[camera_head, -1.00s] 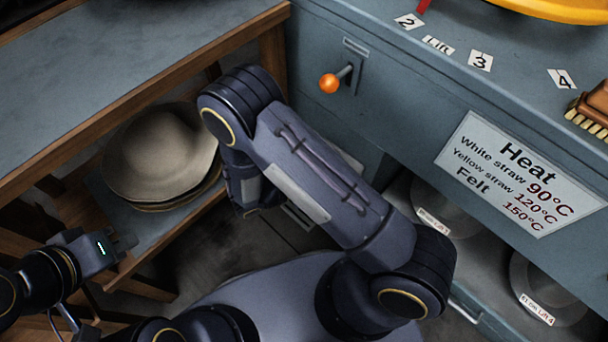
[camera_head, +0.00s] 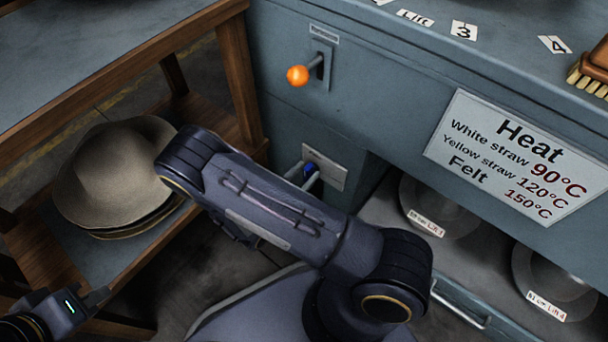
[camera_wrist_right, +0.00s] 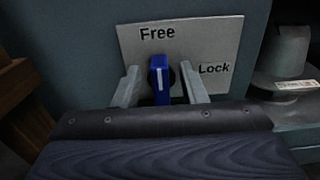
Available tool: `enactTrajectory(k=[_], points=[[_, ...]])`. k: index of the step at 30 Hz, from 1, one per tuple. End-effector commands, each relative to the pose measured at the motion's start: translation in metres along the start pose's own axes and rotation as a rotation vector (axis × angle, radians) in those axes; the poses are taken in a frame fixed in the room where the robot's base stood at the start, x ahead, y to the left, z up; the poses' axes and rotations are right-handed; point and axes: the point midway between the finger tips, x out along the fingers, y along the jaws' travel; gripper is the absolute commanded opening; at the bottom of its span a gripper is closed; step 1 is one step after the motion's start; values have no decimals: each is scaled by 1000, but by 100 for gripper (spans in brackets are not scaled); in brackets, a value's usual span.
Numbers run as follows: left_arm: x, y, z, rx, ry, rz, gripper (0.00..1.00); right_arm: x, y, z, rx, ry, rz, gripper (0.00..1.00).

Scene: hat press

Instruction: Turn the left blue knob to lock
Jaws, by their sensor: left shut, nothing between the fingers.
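The blue knob (camera_head: 309,168) sits on a light plate (camera_head: 335,174) low on the blue-grey press, partly behind my right arm in the head view. In the right wrist view the knob (camera_wrist_right: 161,80) stands upright, its white mark pointing up under "Free"; "Lock" is printed to its right. My right gripper (camera_wrist_right: 161,82) is open, one finger on each side of the knob, with gaps visible; its fingers (camera_head: 303,175) also show in the head view. My left gripper (camera_head: 98,297) is shut and empty at the lower left, far from the knob.
An orange-balled lever (camera_head: 297,75) sticks out above the knob. A wooden shelf (camera_head: 120,270) with stacked hats (camera_head: 115,175) stands at left. Round metal blocks (camera_head: 435,205) lie in the open compartment at right, above a drawer handle (camera_head: 458,307). A Heat sign (camera_head: 515,160) hangs on the press.

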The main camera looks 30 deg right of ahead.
Motion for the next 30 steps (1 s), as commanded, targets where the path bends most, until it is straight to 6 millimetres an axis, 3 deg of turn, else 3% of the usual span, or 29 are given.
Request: enactTrajectory(k=[7, 16, 30], points=[[0, 0, 0, 0, 0, 0, 0, 1, 0, 0, 0, 0, 0, 37], [0, 0, 0, 0, 0, 0, 0, 0, 0, 0, 0, 0, -1, 0], [2, -1, 1, 0, 0, 0, 0, 0, -2, 0, 100, -1, 1, 0]])
